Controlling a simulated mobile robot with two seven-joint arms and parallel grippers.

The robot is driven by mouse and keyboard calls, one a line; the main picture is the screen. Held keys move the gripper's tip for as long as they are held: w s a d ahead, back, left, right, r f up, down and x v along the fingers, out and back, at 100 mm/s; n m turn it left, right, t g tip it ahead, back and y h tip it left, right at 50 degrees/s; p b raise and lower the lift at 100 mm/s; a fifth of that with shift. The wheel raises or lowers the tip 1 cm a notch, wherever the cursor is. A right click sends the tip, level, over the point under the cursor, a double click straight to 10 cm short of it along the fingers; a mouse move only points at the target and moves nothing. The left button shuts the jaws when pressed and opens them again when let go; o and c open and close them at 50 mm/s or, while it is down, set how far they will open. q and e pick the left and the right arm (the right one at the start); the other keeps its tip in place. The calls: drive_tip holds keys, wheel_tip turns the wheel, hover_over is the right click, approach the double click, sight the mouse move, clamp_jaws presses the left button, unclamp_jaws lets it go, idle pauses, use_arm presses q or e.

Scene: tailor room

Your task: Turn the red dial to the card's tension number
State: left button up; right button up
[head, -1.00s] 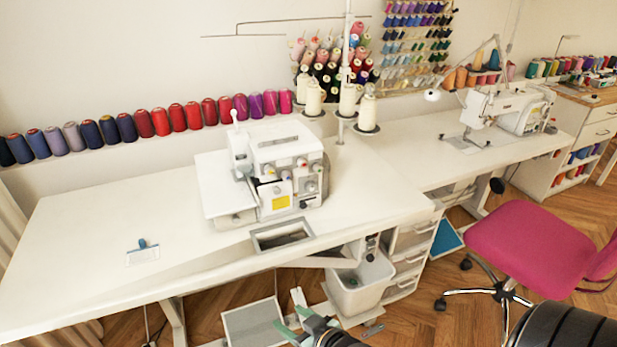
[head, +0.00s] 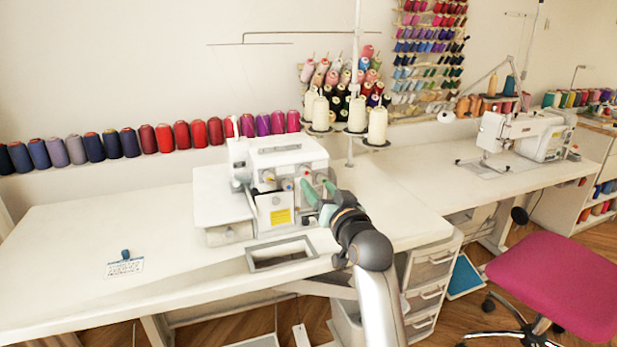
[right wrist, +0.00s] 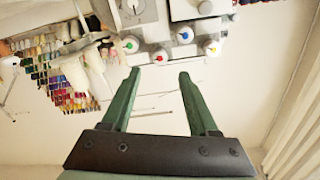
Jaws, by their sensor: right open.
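The white serger (head: 285,160) stands on the table with a row of coloured dials on its front. The red dial (right wrist: 159,56) shows in the right wrist view between a green-marked dial (right wrist: 130,44) and a blue-marked dial (right wrist: 185,35). A white card (head: 125,267) with a blue clip lies at the left of the table; its writing is too small to read. My right gripper (head: 320,190) is open and empty in front of the serger's right side. In the right wrist view its fingertips (right wrist: 158,74) flank the red dial's line, apart from it. My left gripper is not in view.
Cream thread cones (head: 357,114) stand on a rack behind the serger. A framed cutout (head: 281,253) lies in the table before it. A pink chair (head: 555,280) stands at the right. The table's left half is mostly clear.

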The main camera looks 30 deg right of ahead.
sight(307, 172)
drive_tip(key=x, duration=0.7)
drive_tip(key=shift+w+b, duration=0.15)
drive_tip(key=shift+b, duration=0.2)
drive_tip(key=shift+c, duration=0.2)
clamp_jaws()
